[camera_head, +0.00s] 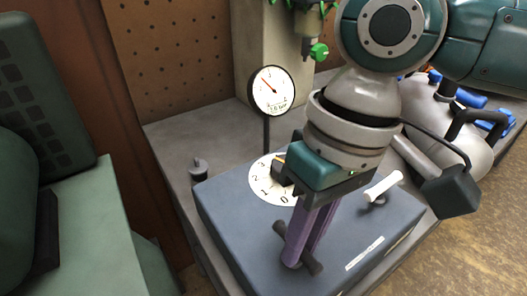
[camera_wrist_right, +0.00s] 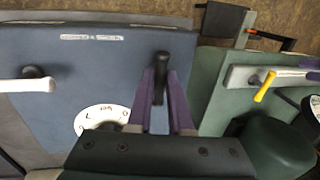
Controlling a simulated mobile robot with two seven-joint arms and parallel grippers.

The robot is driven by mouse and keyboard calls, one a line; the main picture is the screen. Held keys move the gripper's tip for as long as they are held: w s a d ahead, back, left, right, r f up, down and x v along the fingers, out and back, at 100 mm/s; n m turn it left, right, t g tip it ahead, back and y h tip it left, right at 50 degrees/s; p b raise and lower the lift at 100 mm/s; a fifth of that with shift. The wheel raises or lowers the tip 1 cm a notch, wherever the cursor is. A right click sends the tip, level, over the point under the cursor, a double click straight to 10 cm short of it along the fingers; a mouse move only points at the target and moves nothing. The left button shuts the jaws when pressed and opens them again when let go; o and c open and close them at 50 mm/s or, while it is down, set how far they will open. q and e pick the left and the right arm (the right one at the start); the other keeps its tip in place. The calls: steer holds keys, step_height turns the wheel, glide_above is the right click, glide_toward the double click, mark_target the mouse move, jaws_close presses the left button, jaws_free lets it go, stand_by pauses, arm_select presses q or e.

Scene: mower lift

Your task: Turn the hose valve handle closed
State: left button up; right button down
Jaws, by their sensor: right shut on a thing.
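A blue-grey box (camera_head: 235,215) carries a dark bar handle (camera_head: 312,262) near its front corner and a white bar handle (camera_head: 383,187) farther right. My right gripper (camera_head: 297,250) points down, its purple fingers shut on the dark handle. In the right wrist view the dark handle (camera_wrist_right: 160,75) stands between the fingers; the white handle (camera_wrist_right: 25,84) is apart to the left. A white numbered dial (camera_head: 262,185) is partly hidden behind the gripper. No label shows which handle is the hose valve. My left gripper is not in view.
A round pressure gauge (camera_head: 271,91) stands on a post behind the box. A green-knobbed fitting (camera_head: 319,51) hangs above. A small dark knob (camera_head: 199,169) is on the grey bench left of the box. A grey tank (camera_head: 450,130) stands at the right.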

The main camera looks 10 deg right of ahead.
steer(key=shift+r+p, duration=0.2)
steer(key=shift+p, duration=0.35)
steer(key=m+p, duration=0.3)
steer(key=p, duration=0.1)
steer(key=m+t+p, duration=0.1)
steer(key=m+p, duration=0.2)
steer(key=p, duration=0.2)
steer(key=m+p, duration=0.3)
steer(key=p, duration=0.1)
steer(key=shift+s+a+r+t, duration=0.1)
steer(key=shift+s+a+t, duration=0.2)
steer(key=shift+t, duration=0.1)
steer(key=shift+m+p, duration=1.05)
steer(key=shift+m, duration=0.15)
steer(key=m+p, duration=0.1)
steer(key=m, duration=0.1)
steer(key=shift+a+m+t+h+p, duration=0.15)
steer(key=shift+m+t+h+p, duration=0.15)
steer(key=shift+w+f+m+h+p, duration=0.15)
steer(key=shift+m+p, duration=0.15)
steer(key=shift+m, duration=0.7)
steer(key=shift+f+m+h+p, duration=0.15)
steer(key=shift+m+p, duration=0.15)
steer(key=shift+m, duration=0.7)
steer(key=c, duration=0.8)
jaws_free()
steer(key=shift+c, duration=0.2)
